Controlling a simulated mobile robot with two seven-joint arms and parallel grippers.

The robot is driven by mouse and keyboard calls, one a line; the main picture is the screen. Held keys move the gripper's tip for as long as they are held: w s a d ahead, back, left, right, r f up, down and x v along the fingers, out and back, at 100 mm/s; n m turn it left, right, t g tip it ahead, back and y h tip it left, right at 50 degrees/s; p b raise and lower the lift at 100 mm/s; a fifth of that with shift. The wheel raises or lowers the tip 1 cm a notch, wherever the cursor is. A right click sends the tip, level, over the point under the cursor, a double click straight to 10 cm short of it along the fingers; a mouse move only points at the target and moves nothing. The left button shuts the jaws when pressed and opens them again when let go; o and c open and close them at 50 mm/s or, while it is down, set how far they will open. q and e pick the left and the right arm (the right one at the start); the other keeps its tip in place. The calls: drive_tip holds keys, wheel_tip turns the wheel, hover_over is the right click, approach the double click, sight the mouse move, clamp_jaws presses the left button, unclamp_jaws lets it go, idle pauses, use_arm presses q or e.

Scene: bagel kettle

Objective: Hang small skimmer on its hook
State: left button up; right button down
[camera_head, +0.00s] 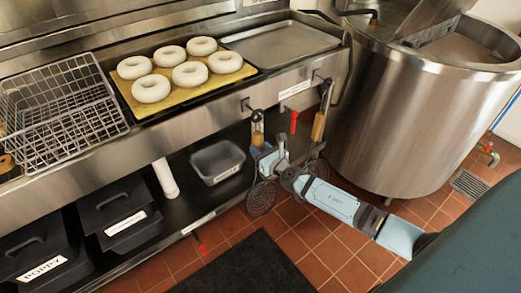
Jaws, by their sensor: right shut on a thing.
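The skimmer in my right gripper (268,160) has a wooden handle (257,138) and a dark round wire disc (262,199). It is near upright, with the handle up and the disc below the gripper. My right gripper is shut on it below the wooden part. A dark hook (246,104) on the steel counter front is close to the handle's top end; I cannot tell whether they touch. A second skimmer (319,125) with a wooden handle hangs at another hook (318,75) to the right; its disc is partly hidden behind my arm. My left gripper is out of view.
A steel kettle (410,125) stands at the right. Bagels lie on a yellow board (165,100) on the counter, beside a wire basket (65,110) and an empty tray (280,45). A grey bin (217,162) sits on the lower shelf. A red-handled item (294,122) hangs between the skimmers.

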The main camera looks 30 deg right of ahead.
idle(0.4)
drive_tip(key=c, duration=0.7)
unclamp_jaws()
drive_tip(key=shift+r, duration=0.1)
drive_tip(key=shift+c, duration=0.2)
drive_tip(key=s+d, duration=0.1)
drive_tip(key=s, duration=1.2)
drive_tip(key=shift+s+r, duration=0.2)
drive_tip(key=shift+s, duration=0.2)
